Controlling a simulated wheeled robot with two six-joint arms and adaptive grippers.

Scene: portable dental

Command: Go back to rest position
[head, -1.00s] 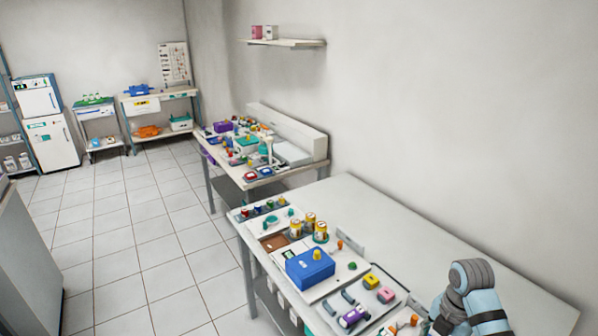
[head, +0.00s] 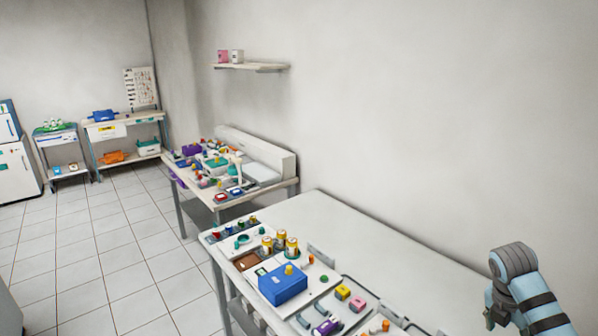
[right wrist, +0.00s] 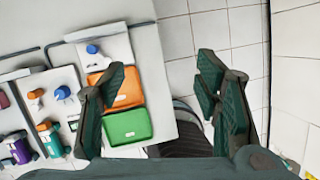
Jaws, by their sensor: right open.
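My right arm shows at the right of the head view, beside the near table, with its gripper not visible there. In the right wrist view my right gripper (right wrist: 160,95) is open and empty, its two dark fingers wide apart. It is over the table's edge, with an orange tray (right wrist: 124,92) and a green tray (right wrist: 128,126) just by the left finger. Tiled floor lies beyond the right finger. My left gripper is in neither view.
The near table (head: 375,245) holds a blue box (head: 283,286), yellow-topped jars (head: 291,246) and several small coloured items along its left side. Its back right surface is clear. A second cluttered table (head: 285,189) stands beyond it. Tiled floor (head: 110,250) is open to the left.

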